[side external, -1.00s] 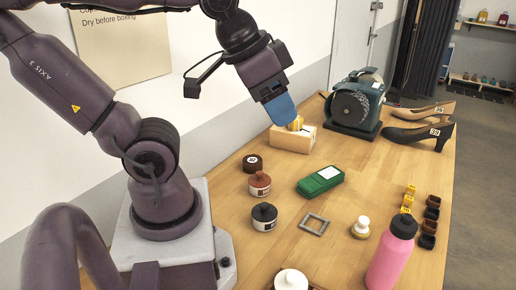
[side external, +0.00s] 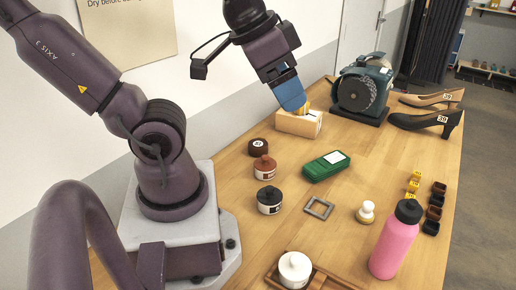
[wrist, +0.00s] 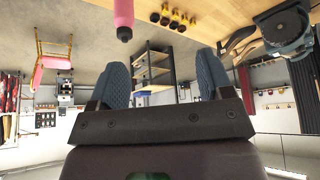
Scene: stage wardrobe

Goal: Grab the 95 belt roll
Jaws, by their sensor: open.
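A small dark brown round roll (side external: 259,146) with a white label on top lies flat on the table. It looks like the belt roll, but its number is too small to read for sure. My gripper (side external: 295,106) is behind and to the right of it, pointing down over a light wooden box (side external: 301,126). In the wrist view, my gripper's two blue fingers (wrist: 162,66) stand apart with nothing held between them. The roll does not show in the wrist view.
A grinder (side external: 362,92), shoes (side external: 428,121) and a pink bottle (side external: 396,240) are farther right. Bare table lies between the roll and the box.

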